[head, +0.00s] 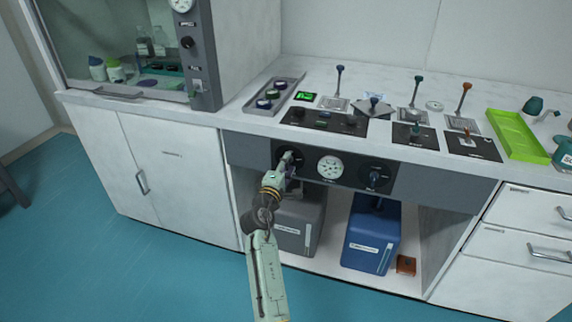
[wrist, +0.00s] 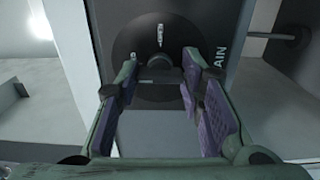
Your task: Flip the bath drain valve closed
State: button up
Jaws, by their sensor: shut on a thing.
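The drain valve (wrist: 143,45) is a dark round plate with a handle, on the front panel below the counter. The letters "AIN" show beside it in the wrist view. In the head view my gripper (head: 287,160) is at this left valve on the panel and covers most of it. In the wrist view my gripper (wrist: 160,75) has its fingers on either side of the handle and is shut on it. The exact angle of the handle is hard to tell.
A round white gauge (head: 330,167) and a second valve (head: 375,178) sit to the right on the same panel. Below stand a grey container (head: 300,225) and a blue container (head: 372,240). Levers and a green tray (head: 517,135) are on the counter above.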

jog(key=shift+r, duration=0.1)
jog(key=o, duration=1.2)
jog(key=shift+c, duration=0.2)
jog(key=v, duration=1.2)
